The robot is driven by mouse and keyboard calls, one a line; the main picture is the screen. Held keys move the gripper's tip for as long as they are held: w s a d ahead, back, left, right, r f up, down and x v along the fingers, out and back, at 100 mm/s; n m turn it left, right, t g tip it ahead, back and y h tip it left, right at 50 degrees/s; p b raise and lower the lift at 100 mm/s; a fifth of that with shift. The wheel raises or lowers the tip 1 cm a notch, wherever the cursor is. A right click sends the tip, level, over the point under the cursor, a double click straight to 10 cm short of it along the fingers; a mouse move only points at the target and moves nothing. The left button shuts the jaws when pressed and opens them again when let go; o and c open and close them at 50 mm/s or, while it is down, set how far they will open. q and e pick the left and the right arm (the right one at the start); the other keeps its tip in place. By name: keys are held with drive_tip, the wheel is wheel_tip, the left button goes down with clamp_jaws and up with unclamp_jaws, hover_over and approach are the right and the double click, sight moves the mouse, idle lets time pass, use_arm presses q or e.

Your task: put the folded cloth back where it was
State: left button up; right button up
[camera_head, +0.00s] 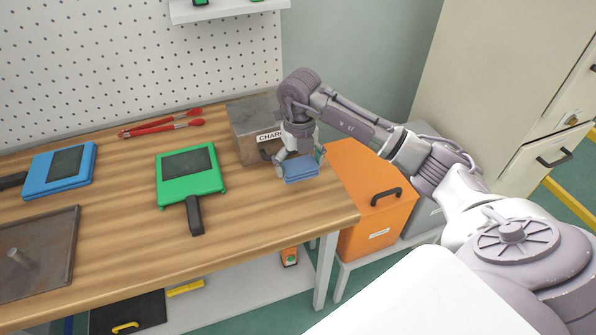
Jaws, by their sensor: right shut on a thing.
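The folded cloth (301,169) is a small blue, layered pad near the right end of the wooden workbench (270,217). My right gripper (284,163) points down at the cloth's left edge and is shut on it. The cloth lies at or just above the bench top; I cannot tell whether it touches. A grey metal box with a label (252,118) stands right behind the gripper, partly hidden by it. My left gripper is not in view.
A green device (190,172) with a black handle and a blue device (60,171) lie on the bench. A metal plate (50,240) is at front left. An orange case (372,215) stands beyond the bench's right edge. Bench front right is clear.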

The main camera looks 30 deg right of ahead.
sight(298, 185)
drive_tip(key=shift+w+a+f, duration=0.1)
drive_tip(key=shift+w+f, duration=0.25)
drive_tip(key=shift+f, duration=0.05)
wheel_tip(298, 185, down, 3)
drive_tip(key=shift+s+f+p, duration=0.1)
drive_tip(key=shift+f+p, duration=0.05)
drive_tip(key=shift+p, duration=0.45)
drive_tip(key=shift+f, duration=0.3)
drive_tip(key=o, duration=0.9)
drive_tip(key=shift+r, duration=0.55)
wheel_tip(298, 185, up, 11)
drive_tip(key=b, duration=0.2)
drive_tip(key=shift+r+b, duration=0.15)
drive_tip(key=shift+b, duration=0.15)
